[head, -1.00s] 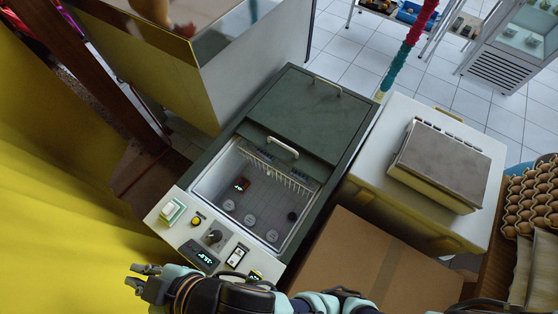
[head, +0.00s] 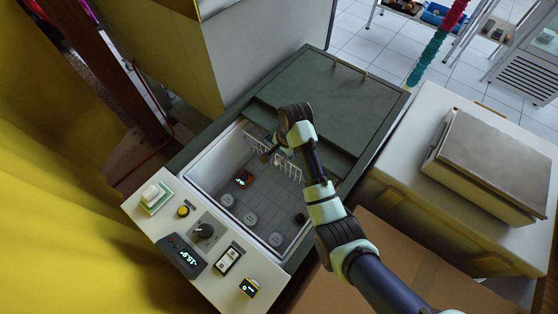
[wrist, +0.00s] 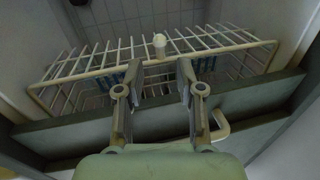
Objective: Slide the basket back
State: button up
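The white wire basket (head: 290,170) hangs in the open front of the chest freezer, beside the edge of the green lid. In the wrist view the basket (wrist: 95,65) lies just beyond my fingers, with a small pale knob (wrist: 160,46) on its near rim. Blue items show faintly through its wires. My gripper (wrist: 158,72) is open, its two fingers apart with nothing between them, pointing at the knob. In the head view my gripper (head: 268,154) is over the freezer opening by the basket, partly hidden by my wrist. I cannot tell whether it touches the rim.
The green sliding lid (head: 330,100) covers the back part of the freezer. Its pale handle (wrist: 220,128) is close to my right finger. Several round discs and a small display (head: 243,179) lie on the freezer floor. A control panel (head: 205,240) is in front; a cardboard box (head: 400,250) stands right.

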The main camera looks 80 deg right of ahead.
aim_at(279, 161)
jog(key=f, duration=0.3)
jog(key=w+f+b, duration=0.1)
jog(key=f, duration=0.1)
jog(key=shift+d+f, duration=0.15)
jog(key=shift+f, duration=0.15)
grip_shut()
